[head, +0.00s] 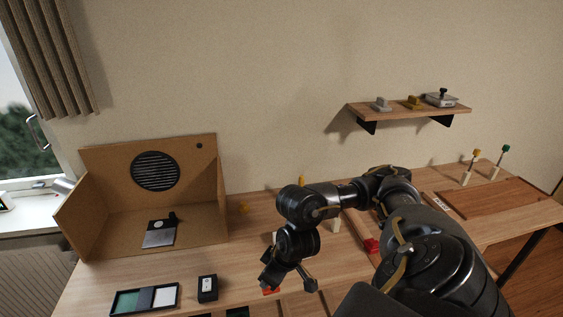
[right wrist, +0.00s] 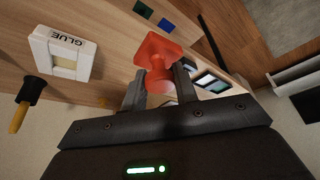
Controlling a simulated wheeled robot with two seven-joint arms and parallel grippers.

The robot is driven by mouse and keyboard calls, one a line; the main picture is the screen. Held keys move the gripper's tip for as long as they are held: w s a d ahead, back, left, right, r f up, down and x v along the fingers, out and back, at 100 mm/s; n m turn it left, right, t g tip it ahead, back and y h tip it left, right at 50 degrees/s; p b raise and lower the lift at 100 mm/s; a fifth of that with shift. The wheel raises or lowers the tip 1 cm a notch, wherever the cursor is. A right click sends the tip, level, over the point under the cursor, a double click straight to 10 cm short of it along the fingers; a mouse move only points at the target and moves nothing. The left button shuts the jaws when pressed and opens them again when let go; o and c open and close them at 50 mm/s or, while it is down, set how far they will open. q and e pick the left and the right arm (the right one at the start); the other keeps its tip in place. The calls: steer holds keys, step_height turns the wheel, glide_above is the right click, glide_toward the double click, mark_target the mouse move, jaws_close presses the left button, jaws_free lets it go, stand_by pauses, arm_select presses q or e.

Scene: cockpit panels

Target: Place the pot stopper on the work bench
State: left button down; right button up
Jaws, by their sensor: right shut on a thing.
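My right gripper (right wrist: 159,92) is shut on a red piece with a square flange and a rounded stem, which I take to be the pot stopper (right wrist: 158,50). In the head view the red pot stopper (head: 270,290) shows only as a small part below my right gripper, over the front of the work bench (head: 100,285). I cannot tell whether it touches the bench top. My left gripper is not in view.
A cardboard-like box panel (head: 150,190) stands at the left of the bench. A black box (head: 207,288) and a tray of coloured plates (head: 145,299) lie in front. Another red piece (head: 371,245) lies beside my right arm. A glue box (right wrist: 62,54) shows in the wrist view.

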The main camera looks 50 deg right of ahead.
steer(key=shift+s+d+f+m, duration=0.1)
steer(key=shift+s+d+m, duration=0.35)
steer(key=shift+d, duration=0.25)
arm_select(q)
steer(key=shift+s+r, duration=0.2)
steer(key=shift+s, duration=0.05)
arm_select(e)
steer(key=shift+d, duration=0.15)
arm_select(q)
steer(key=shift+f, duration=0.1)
arm_select(e)
steer(key=shift+f, duration=0.15)
